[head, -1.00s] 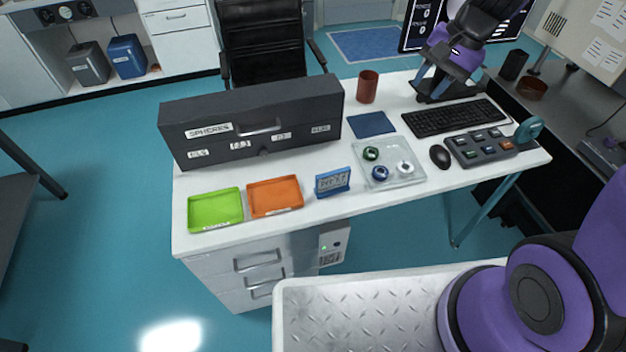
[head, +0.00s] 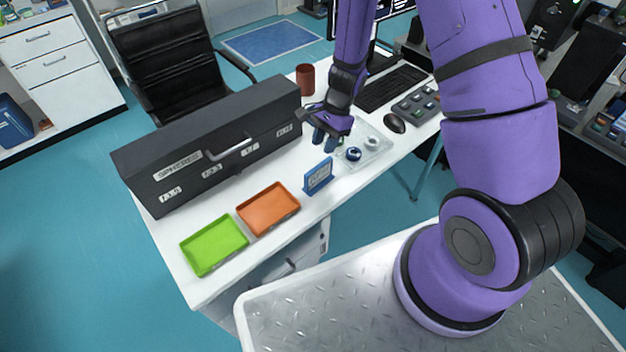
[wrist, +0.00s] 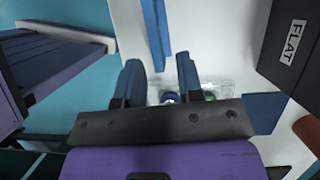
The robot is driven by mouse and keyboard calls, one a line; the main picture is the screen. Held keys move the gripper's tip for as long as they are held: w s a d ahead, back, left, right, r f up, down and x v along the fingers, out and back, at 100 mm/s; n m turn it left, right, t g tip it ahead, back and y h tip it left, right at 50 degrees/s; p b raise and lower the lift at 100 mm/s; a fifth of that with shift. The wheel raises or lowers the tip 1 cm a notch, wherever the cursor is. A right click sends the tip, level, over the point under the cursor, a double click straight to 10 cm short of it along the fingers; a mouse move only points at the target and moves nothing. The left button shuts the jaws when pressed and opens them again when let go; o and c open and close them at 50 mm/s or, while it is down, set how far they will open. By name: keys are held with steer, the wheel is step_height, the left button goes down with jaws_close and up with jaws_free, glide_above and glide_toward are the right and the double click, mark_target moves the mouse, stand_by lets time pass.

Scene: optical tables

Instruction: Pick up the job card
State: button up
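The job card appears to be the small blue stand with a pale printed face (head: 318,177), upright near the desk's front edge, right of the orange tray. Its print is too small to read. In the wrist view a blue edge (wrist: 154,32), seemingly this stand, lies just beyond my fingertips, roughly in line with the gap. My gripper (head: 324,143) is over the desk, behind the stand and apart from it. Its two blue fingers (wrist: 158,68) are spread with nothing between them.
A clear dish (head: 372,148) with small rings lies under and right of my gripper. A long dark box (head: 215,150) stands behind left. Orange (head: 268,208) and green (head: 214,245) trays are left of the stand. A red-brown mug (head: 305,78) and a mouse (head: 395,123) stand farther off.

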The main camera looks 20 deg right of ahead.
mark_target(320, 166)
steer(key=x, duration=0.4)
steer(key=shift+s+a+f, duration=0.1)
steer(key=shift+f, duration=0.2)
steer(key=x, duration=0.3)
steer(key=shift+s+f, duration=0.35)
steer(key=shift+a+f, duration=0.15)
steer(key=shift+f, duration=0.5)
steer(key=shift+f, duration=0.2)
jaws_close()
